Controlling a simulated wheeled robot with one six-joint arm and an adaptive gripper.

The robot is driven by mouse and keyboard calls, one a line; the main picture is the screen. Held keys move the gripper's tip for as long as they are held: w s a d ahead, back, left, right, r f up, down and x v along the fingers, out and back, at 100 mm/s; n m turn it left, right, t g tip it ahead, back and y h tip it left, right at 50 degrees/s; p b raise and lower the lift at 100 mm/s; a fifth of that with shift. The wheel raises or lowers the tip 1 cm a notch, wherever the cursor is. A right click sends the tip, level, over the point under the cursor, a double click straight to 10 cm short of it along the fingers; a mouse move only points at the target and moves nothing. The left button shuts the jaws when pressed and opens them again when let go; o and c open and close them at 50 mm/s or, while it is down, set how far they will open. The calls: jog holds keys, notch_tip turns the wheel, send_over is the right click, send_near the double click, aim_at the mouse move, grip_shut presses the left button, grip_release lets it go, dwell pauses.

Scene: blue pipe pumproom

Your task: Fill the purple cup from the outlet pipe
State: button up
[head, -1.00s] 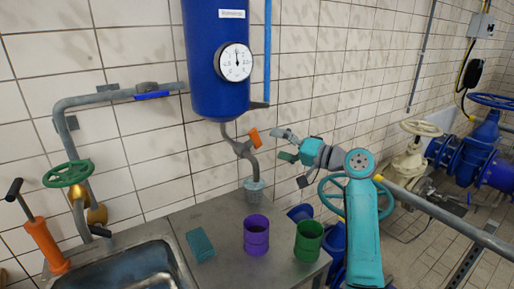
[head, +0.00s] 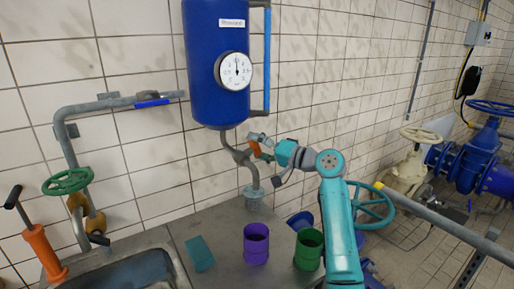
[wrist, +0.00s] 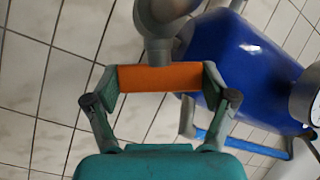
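The purple cup (head: 256,246) stands upright on the grey metal bench, in front of the outlet pipe. The outlet pipe (head: 252,178) hangs below the blue tank and ends in a grey spout (head: 253,192). The valve on the pipe has an orange handle, which my gripper partly covers in the head view. My gripper (head: 257,143) is at this handle. In the wrist view the orange handle (wrist: 160,77) lies across between the two widely spread fingers, close to both fingertips. I cannot tell whether they touch it. The inside of the cup is dark.
A green cup (head: 308,249) stands right of the purple cup, near my arm. A teal block (head: 200,253) lies to its left. A sink (head: 125,272) is at the front left. The blue tank (head: 218,65) with a gauge hangs above the pipe.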

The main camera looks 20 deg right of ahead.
jog(key=shift+c, duration=0.9)
jog(key=shift+r+m+h, duration=0.1)
jog(key=shift+m+h, duration=0.4)
jog(key=shift+h, duration=0.2)
jog(key=shift+m+g+h, duration=0.4)
jog(key=shift+m+h, duration=0.2)
jog(key=shift+h, duration=0.2)
jog(key=o, duration=1)
jog(key=v, duration=1.2)
